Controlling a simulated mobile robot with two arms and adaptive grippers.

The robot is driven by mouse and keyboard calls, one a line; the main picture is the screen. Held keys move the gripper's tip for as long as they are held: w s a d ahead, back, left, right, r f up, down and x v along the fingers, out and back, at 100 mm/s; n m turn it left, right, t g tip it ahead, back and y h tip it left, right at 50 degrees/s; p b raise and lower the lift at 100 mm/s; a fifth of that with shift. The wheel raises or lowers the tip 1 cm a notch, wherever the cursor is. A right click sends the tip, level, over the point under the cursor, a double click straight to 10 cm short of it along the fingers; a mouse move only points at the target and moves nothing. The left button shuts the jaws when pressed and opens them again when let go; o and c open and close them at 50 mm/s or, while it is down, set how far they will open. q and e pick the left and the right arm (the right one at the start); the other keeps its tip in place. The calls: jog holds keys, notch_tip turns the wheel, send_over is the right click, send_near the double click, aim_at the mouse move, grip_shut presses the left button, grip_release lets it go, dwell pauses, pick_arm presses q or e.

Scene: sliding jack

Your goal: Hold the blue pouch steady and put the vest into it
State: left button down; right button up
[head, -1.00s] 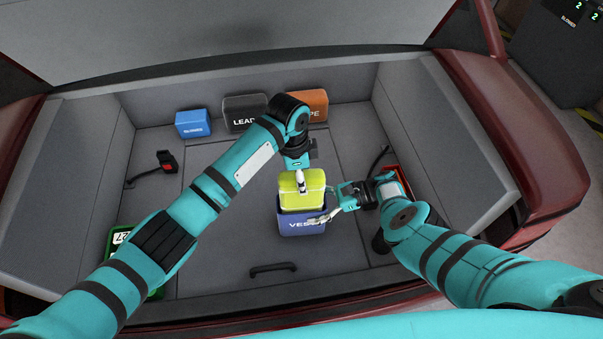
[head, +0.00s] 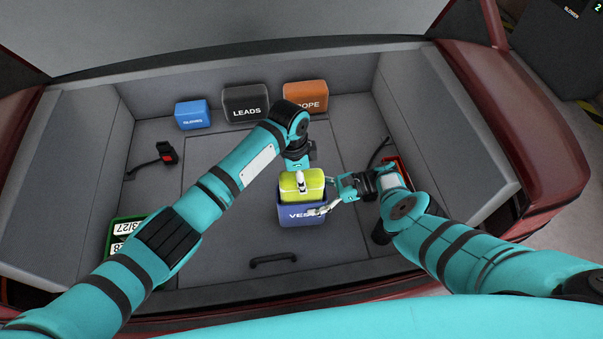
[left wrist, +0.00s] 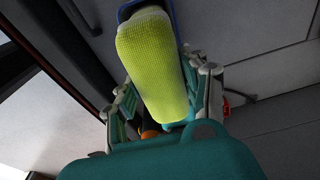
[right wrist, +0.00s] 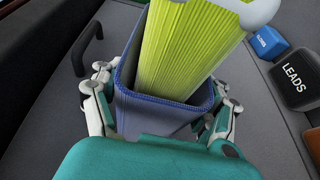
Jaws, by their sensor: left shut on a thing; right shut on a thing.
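The yellow-green vest (head: 302,185), a folded block, stands upright with its lower part inside the open blue pouch (head: 292,216); its upper part sticks out above the rim. My left gripper (head: 301,180) is shut on the vest from above. In the left wrist view the vest (left wrist: 152,65) lies between the fingers. My right gripper (head: 322,208) is shut on the pouch at its right side. In the right wrist view the pouch (right wrist: 160,112) sits between the fingers, with the vest (right wrist: 185,50) tilted in its mouth. The pouch's inside bottom is hidden.
Along the trunk's back wall stand a small blue case (head: 192,115), a black LEADS bag (head: 246,104) and an orange ROPE bag (head: 306,97). A green crate (head: 122,240) is at left, a red box (head: 398,168) at right.

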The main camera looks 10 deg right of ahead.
pick_arm(q)
jog(key=shift+f, duration=2)
jog(key=c, duration=0.6)
grip_release()
jog(key=shift+r, duration=4.55)
pick_arm(e)
jog(key=o, duration=1.5)
jog(key=shift+c, duration=0.2)
